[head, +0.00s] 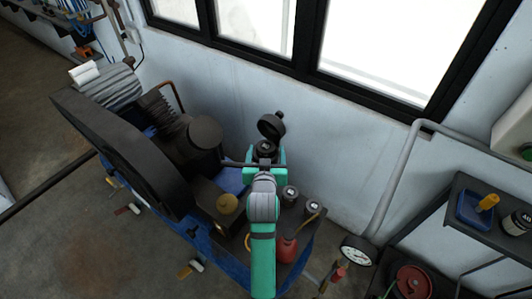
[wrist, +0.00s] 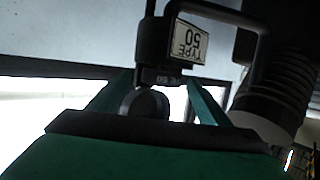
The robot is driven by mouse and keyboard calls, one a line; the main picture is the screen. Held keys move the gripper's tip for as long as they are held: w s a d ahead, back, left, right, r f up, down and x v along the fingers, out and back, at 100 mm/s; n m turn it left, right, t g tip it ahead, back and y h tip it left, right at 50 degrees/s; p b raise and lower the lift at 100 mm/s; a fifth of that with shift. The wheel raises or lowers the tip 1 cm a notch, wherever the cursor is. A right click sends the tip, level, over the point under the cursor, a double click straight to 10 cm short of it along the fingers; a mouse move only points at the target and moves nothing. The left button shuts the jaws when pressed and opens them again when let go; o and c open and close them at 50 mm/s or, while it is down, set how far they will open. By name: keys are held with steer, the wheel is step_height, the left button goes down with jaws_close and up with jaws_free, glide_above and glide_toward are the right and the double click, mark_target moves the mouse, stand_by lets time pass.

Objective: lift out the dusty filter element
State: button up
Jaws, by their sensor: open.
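In the head view a dark round filter housing (head: 264,147) stands behind the compressor near the wall, its round black lid (head: 271,126) tipped up. A small pale label shows on the dark top inside it; I cannot tell how dusty this is. My gripper (head: 265,158) is open, with a teal finger on either side of the housing. In the wrist view, the open fingers (wrist: 160,85) flank a dark round part (wrist: 145,103), below a black body with an upside-down "TYPE 50" label (wrist: 188,42). Contact is not clear; my wrist hides part of the housing in the head view.
The large black flywheel (head: 125,150) is at left. A pressure gauge (head: 357,251) and a shelf with a blue tray (head: 475,211) are at right.

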steer(key=shift+w+f, duration=0.2)
steer(key=shift+w, duration=0.4)
steer(key=shift+a, duration=0.2)
steer(key=shift+s+a, duration=0.1)
steer(key=shift+a, duration=0.1)
steer(key=c, duration=0.4)
steer(key=shift+d, duration=0.1)
steer(key=c, duration=0.6)
steer(key=shift+d, duration=0.1)
steer(key=shift+c, duration=1)
steer(key=shift+d, duration=0.3)
steer(key=shift+r, duration=0.15)
